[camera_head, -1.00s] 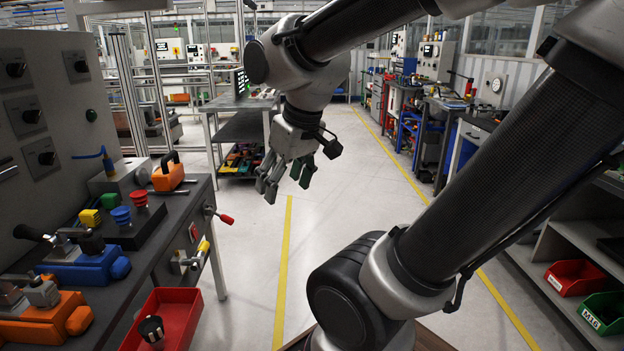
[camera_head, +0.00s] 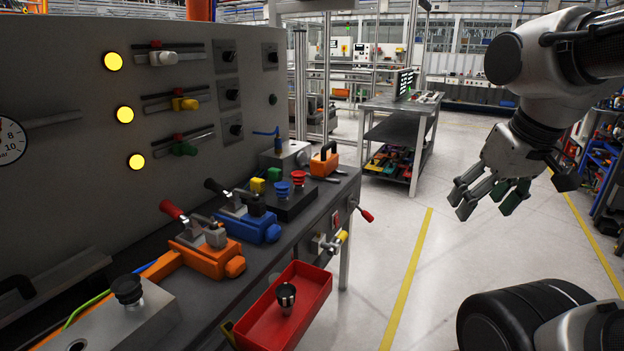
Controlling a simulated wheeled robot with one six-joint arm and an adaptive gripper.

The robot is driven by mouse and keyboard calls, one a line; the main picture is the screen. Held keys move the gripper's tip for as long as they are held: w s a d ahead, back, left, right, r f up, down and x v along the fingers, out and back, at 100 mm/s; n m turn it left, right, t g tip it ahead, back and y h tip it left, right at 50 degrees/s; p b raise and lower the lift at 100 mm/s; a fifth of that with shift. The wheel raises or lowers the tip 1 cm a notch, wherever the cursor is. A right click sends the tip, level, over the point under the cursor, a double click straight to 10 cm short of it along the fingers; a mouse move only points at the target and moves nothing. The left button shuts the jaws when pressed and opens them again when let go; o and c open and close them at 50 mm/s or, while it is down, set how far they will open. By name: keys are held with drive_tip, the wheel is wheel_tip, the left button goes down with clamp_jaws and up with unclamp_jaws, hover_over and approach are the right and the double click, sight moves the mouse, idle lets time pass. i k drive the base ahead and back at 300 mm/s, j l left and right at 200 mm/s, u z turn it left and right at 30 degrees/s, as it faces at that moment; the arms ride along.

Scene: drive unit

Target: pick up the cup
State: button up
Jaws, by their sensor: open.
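My gripper (camera_head: 487,203) is at the right of the view, above the floor, well to the right of the cup and higher in the picture. Its fingers are open and empty, pointing down and left. Nothing hides the cup, though the tray wall is close in front of it.
The workbench (camera_head: 325,199) behind the tray carries an orange clamp (camera_head: 208,258), a blue clamp (camera_head: 247,228) and red and blue knobs. A red-tipped lever (camera_head: 366,215) juts from its edge. A control panel (camera_head: 60,90) rises at left. The floor (camera_head: 395,240) between tray and gripper is clear.

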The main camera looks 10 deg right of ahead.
sight(298, 177)
drive_tip(key=u, duration=0.65)
drive_tip(key=i+l+u, duration=0.15)
drive_tip(key=l+u, duration=0.2)
drive_tip(key=i+l+u, duration=0.1)
drive_tip(key=l+u, duration=0.75)
drive_tip(key=l, duration=0.85)
drive_tip(key=l+u, duration=0.15)
drive_tip(key=l, duration=0.8)
drive_tip(key=l+u, duration=0.1)
drive_tip(key=l, duration=0.8)
drive_tip(key=k, duration=0.05)
